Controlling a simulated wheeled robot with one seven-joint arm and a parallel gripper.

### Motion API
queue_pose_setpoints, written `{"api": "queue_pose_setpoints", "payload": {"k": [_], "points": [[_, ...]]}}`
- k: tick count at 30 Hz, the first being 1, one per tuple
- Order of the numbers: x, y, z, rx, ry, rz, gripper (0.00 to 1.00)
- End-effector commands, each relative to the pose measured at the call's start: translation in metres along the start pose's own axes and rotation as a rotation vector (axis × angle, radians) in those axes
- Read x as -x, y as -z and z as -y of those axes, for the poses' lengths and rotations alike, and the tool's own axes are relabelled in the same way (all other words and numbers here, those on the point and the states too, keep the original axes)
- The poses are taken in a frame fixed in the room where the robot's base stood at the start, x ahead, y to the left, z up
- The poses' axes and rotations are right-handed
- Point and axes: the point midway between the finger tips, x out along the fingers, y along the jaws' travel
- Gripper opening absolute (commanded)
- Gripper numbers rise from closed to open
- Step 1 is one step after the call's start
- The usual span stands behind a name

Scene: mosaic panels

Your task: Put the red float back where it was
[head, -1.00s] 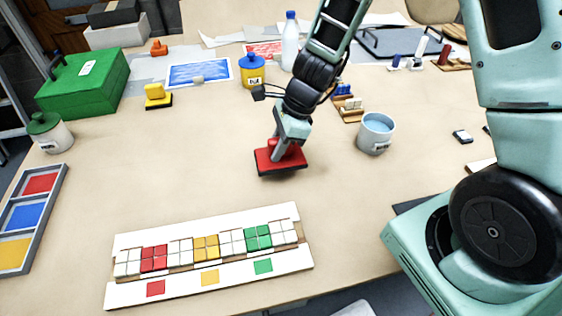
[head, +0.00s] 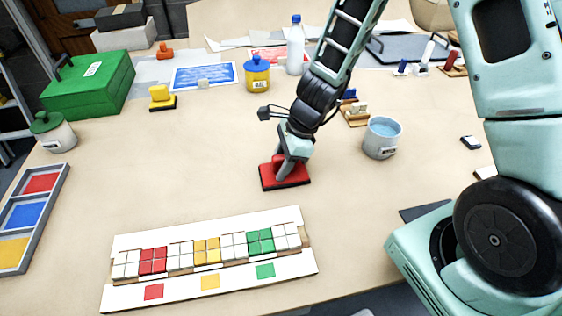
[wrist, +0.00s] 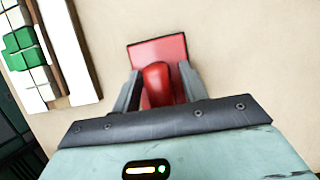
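The red float (head: 298,180) is a red block with a dark underside and a raised red handle. It is near the middle of the bench, behind the tile panel; it looks level and at or just above the surface. My gripper (head: 288,170) points down at it, with its fingers around the handle. In the wrist view the float's red plate (wrist: 140,53) lies beyond the fingertips, and the handle sits between the two fingers of my gripper (wrist: 160,82). The fingers look closed on it, though a narrow gap seems to show at the right.
The tile panel (head: 130,290) lies in front. A blue-filled cup (head: 382,140) is to the right, a colour tray (head: 58,200) at the left. Bench left of the float is clear.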

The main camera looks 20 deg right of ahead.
Motion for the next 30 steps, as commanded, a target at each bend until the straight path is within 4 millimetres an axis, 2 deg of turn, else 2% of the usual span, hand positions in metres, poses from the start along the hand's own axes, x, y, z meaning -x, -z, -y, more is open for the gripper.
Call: {"api": "queue_pose_setpoints", "payload": {"k": [8,11,21,25,30], "points": [[0.006,-0.002,0.000,0.000,-0.001,0.000,0.43],[0.021,-0.002,0.001,0.002,0.003,-0.001,0.43],[0.091,-0.003,0.000,0.003,0.003,0.000,0.43],[0.110,-0.002,0.001,0.001,0.003,0.000,0.43],[0.122,-0.006,-0.004,0.036,-0.005,0.001,0.43]]}}
